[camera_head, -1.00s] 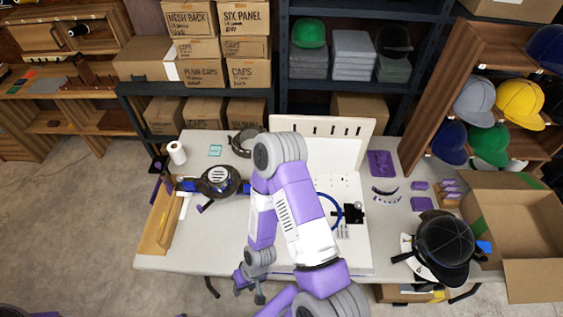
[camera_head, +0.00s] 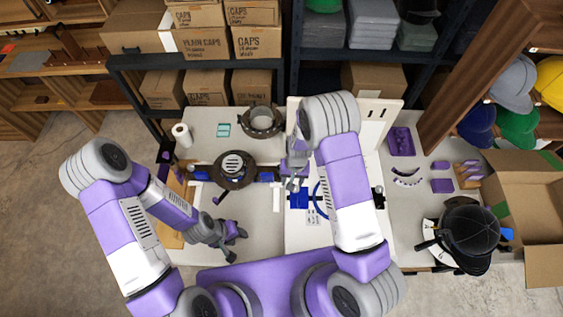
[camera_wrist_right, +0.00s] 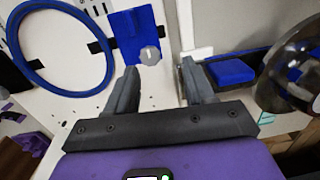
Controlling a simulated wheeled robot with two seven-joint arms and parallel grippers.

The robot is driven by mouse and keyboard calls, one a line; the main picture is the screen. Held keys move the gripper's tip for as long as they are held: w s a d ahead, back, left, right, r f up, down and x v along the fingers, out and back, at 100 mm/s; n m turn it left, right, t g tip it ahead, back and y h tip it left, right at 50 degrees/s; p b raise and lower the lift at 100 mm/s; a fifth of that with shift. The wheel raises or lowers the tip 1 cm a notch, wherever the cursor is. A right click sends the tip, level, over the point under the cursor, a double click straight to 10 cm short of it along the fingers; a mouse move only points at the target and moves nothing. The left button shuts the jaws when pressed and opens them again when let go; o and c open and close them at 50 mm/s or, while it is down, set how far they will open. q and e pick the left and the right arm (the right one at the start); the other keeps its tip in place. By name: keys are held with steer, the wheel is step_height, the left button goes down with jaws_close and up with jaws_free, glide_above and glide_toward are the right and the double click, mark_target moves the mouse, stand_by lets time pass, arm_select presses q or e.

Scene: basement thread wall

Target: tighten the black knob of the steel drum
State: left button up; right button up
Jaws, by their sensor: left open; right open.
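A round dark drum with a pale slotted top (camera_head: 235,166) sits on the left half of the table, between blue blocks. A dark metallic round body (camera_wrist_right: 292,75) at the right of the right wrist view is probably the same drum. I cannot pick out its black knob for sure. My left gripper (camera_head: 236,232) is open and empty, low over the table in front of the drum. My right gripper (camera_head: 294,178) is right of the drum, by the white board; in the wrist view its open fingers (camera_wrist_right: 158,88) have nothing between them.
The white board (camera_head: 300,236) carries a blue ring (camera_wrist_right: 62,48) and a blue block with a grey knob (camera_wrist_right: 150,55). A dark ring-shaped part (camera_head: 262,121) stands behind the drum. A paper roll (camera_head: 182,135) is at back left. A black cap (camera_head: 470,236) and open carton (camera_head: 525,205) are at right.

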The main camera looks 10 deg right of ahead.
steer(key=shift+h, duration=0.3)
steer(key=w+a+r, duration=0.1)
steer(key=w+r, duration=0.1)
steer(key=w+a+r, duration=0.1)
steer(key=w+r, duration=0.1)
steer(key=w+a+r, duration=0.1)
steer(key=w+r, duration=0.1)
steer(key=w, duration=0.1)
steer(key=shift+w+a, duration=0.1)
steer(key=shift+a, duration=0.05)
step_height(320, 180, down, 7)
steer(key=shift+r, duration=0.1)
jaws_close()
